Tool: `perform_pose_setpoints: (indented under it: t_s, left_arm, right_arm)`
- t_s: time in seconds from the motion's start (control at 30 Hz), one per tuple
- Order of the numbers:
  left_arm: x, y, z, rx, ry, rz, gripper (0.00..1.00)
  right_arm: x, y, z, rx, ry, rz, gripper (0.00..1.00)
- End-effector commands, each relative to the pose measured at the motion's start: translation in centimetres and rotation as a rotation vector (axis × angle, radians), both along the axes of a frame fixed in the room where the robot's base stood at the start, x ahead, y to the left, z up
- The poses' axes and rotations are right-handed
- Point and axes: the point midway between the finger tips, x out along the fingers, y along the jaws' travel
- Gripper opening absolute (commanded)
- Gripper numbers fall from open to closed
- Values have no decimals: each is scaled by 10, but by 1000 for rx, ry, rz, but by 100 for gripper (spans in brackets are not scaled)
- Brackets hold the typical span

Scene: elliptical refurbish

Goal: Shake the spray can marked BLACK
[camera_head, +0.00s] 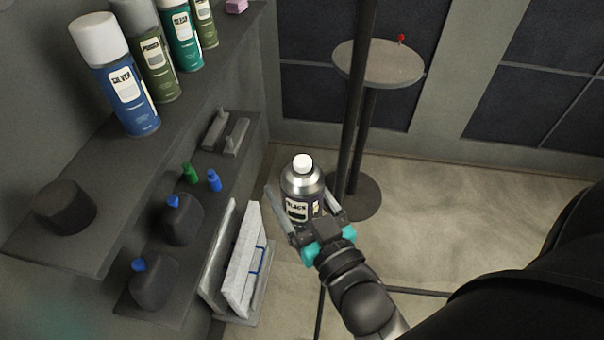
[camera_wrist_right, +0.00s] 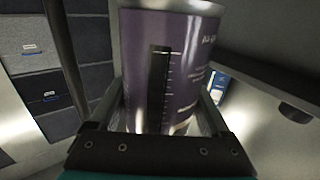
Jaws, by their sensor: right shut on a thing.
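The spray can marked BLACK (camera_head: 301,187) is in the middle of the head view, upright or nearly so, with a white cap, silver shoulder and dark label. My right gripper (camera_head: 307,212) is shut on it, one finger on each side. The can is held in the air, clear of the shelves on the left. In the right wrist view the can's purple-dark label (camera_wrist_right: 185,75) fills the space between the fingers; its top is cut off there. My left gripper is not in view.
Spray cans, one marked SILVER (camera_head: 126,88), stand on the upper shelf (camera_head: 80,228). The lower shelf holds dark bottles (camera_head: 182,222) and small green and blue bottles. White panels (camera_head: 246,262) stand below. A round table (camera_head: 379,64) and dark pole (camera_head: 355,110) are behind the can. Floor at right is clear.

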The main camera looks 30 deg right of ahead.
Motion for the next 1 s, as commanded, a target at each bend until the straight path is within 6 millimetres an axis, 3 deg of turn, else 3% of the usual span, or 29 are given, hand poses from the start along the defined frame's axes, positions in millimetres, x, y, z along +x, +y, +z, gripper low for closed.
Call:
perform_pose_setpoints:
  t_s: [0.03, 0.1, 0.17, 0.4, 0.5, 0.57, 0.83, 0.93, 1.0]
  left_arm:
    - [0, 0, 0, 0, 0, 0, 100]
    - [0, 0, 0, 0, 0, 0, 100]
    - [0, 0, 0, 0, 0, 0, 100]
    - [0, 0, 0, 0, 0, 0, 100]
    - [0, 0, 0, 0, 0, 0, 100]
    - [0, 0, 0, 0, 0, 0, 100]
    - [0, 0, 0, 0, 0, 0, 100]
    - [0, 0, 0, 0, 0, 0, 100]
    - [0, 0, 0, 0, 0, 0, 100]
  right_arm:
    - [1, 0, -15, 2, 1, -3, 0]
    - [1, 0, -27, 1, -3, -1, 0]
    - [1, 0, -24, -1, -9, 1, 0]
    - [1, 1, 51, -5, -16, 6, 0]
    - [0, 0, 68, -1, -9, 3, 0]
    - [1, 0, 58, 0, 0, -1, 0]
    - [1, 0, -24, 1, -1, -1, 0]
    - [1, 0, -22, -2, -10, 2, 0]
    - [1, 0, 1, -5, -16, 5, 0]
